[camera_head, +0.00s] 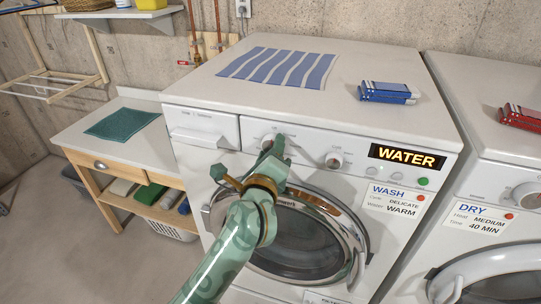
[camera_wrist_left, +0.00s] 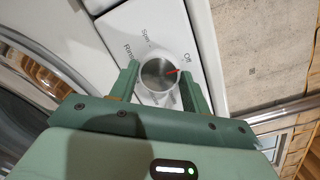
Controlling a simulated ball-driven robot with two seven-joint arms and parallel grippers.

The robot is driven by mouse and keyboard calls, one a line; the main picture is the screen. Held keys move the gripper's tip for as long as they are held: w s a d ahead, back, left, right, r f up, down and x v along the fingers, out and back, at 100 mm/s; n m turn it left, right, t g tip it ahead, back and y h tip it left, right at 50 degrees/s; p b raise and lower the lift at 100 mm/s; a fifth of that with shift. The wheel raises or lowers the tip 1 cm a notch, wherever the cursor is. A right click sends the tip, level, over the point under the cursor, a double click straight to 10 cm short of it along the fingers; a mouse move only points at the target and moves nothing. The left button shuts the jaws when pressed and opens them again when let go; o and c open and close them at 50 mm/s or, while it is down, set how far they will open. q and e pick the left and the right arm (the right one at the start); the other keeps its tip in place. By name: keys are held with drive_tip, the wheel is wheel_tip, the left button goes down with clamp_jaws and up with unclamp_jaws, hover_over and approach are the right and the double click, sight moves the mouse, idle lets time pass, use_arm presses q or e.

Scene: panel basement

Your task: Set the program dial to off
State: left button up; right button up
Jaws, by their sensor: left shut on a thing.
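The program dial (camera_wrist_left: 156,78) is a round silver knob on the washer's white panel, with a red pointer mark. In the wrist view the pointer points right and slightly up, toward the side of the printed "Off" label (camera_wrist_left: 187,57); I cannot tell if it lines up exactly. "Spin" and "Rinse" are printed to the upper left. My left gripper (camera_wrist_left: 160,84) has a green finger on each side of the dial and is shut on it. In the head view my left gripper (camera_head: 272,146) reaches the washer (camera_head: 352,122) panel and mostly hides the dial. My right gripper is not in view.
A second knob (camera_head: 334,160) and a lit "WATER" display (camera_head: 407,157) sit right of the dial. The round washer door (camera_head: 352,230) is below. A striped cloth (camera_head: 277,66) and blue boxes (camera_head: 388,92) lie on top. A dryer (camera_head: 487,190) stands at right.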

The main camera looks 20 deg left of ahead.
use_arm(q)
drive_tip(key=shift+f+n, duration=0.1)
drive_tip(key=shift+n, duration=0.2)
idle(0.4)
drive_tip(key=o, duration=1)
drive_tip(key=s+d+b, duration=0.1)
drive_tip(key=s+b, duration=0.1)
drive_tip(key=s, duration=1)
drive_tip(key=shift+d, duration=0.15)
